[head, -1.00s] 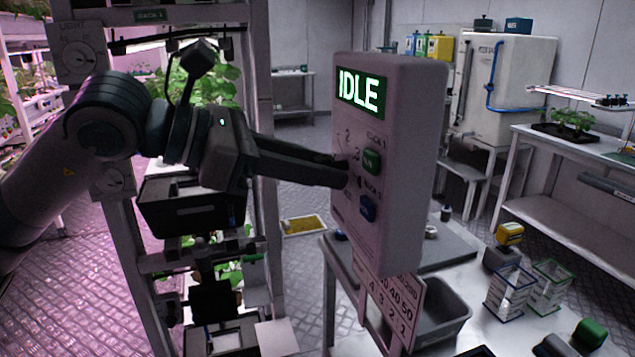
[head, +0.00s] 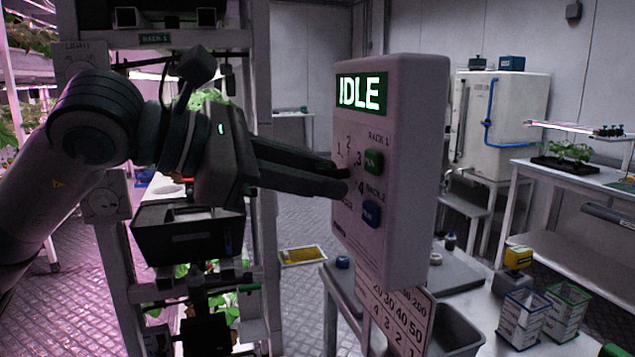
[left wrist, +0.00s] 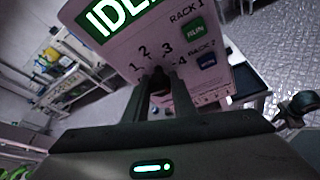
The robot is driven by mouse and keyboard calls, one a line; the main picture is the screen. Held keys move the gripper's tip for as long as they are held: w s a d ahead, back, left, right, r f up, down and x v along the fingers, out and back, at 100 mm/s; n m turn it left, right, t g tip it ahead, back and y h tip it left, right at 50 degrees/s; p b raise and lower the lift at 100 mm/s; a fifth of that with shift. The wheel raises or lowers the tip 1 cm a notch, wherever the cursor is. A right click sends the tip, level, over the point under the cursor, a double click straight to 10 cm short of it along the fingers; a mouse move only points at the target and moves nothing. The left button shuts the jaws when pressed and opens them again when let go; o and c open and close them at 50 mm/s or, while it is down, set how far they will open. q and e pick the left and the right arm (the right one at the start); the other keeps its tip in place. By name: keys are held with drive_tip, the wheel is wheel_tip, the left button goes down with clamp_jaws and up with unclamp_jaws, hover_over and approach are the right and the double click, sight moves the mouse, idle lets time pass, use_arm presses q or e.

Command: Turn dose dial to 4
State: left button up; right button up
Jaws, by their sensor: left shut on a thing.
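The control box (head: 385,230) is a pale panel with a green screen reading IDLE (head: 361,92). It has a green RUN button (head: 373,160) by RACK 1 and a blue one (head: 371,213) by RACK 2. Numbers 1 to 4 ring the dose dial. My left gripper (head: 344,180) reaches in from the left at the panel's face, fingers close together. In the left wrist view, the fingers are shut on the dark dial (left wrist: 160,82), with 1, 2, 3 and 4 around it. The fingers largely hide the dial, so I cannot tell its setting. My right gripper is out of view.
A number card (head: 396,312) hangs below the box. Behind stand a table with a grey bin (head: 455,332), wire baskets (head: 524,318) and a yellow-topped item (head: 517,257). A plant rack (head: 262,215) stands behind my left arm.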

use_arm(q)
drive_tip(key=shift+f, duration=0.25)
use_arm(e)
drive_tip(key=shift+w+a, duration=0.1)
use_arm(q)
drive_tip(key=o, duration=1)
drive_tip(key=shift+o, duration=0.3)
drive_tip(key=shift+r, duration=0.1)
drive_tip(key=shift+a+r, duration=0.15)
drive_tip(key=b+v, duration=0.1)
drive_tip(key=v, duration=1.6)
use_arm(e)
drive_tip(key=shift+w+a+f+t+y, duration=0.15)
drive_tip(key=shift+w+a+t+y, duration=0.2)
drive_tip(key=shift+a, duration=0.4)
use_arm(q)
drive_tip(key=shift+s, duration=0.1)
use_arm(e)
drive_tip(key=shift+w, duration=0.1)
